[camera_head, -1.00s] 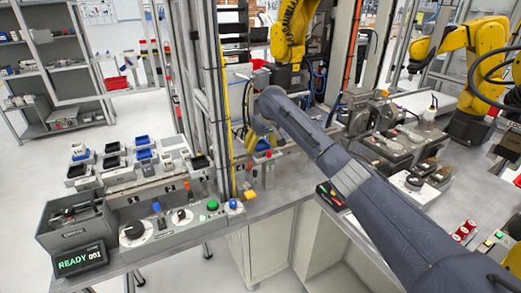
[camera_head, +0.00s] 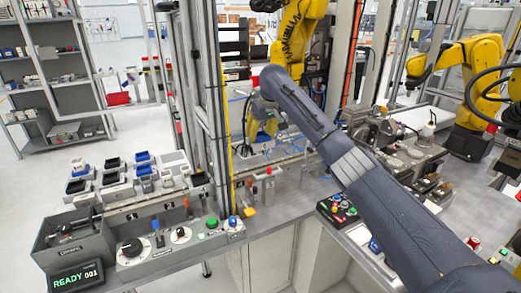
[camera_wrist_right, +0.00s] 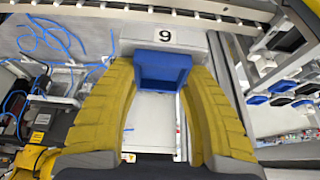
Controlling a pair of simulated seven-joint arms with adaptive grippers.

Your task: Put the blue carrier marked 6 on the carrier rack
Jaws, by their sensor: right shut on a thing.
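In the right wrist view, a blue open-topped carrier (camera_wrist_right: 162,69) sits between the yellow fingers of my right gripper (camera_wrist_right: 161,84), which is shut on it. A white plate beside it bears a digit that reads as 9 in this view, a 6 if turned over. In the head view, my right gripper (camera_head: 262,128) is by the tall posts, partly behind my grey forearm; the held carrier cannot be made out there. Rows of black, blue and white carriers stand on what looks like the carrier rack (camera_head: 118,193) at left. My left gripper is out of view.
A control panel with a green button (camera_head: 212,222) and a READY display (camera_head: 77,278) stands at front left. Vertical posts (camera_head: 212,110) stand between my right gripper and the rows of carriers. A yellow robot arm (camera_head: 460,60) is at right.

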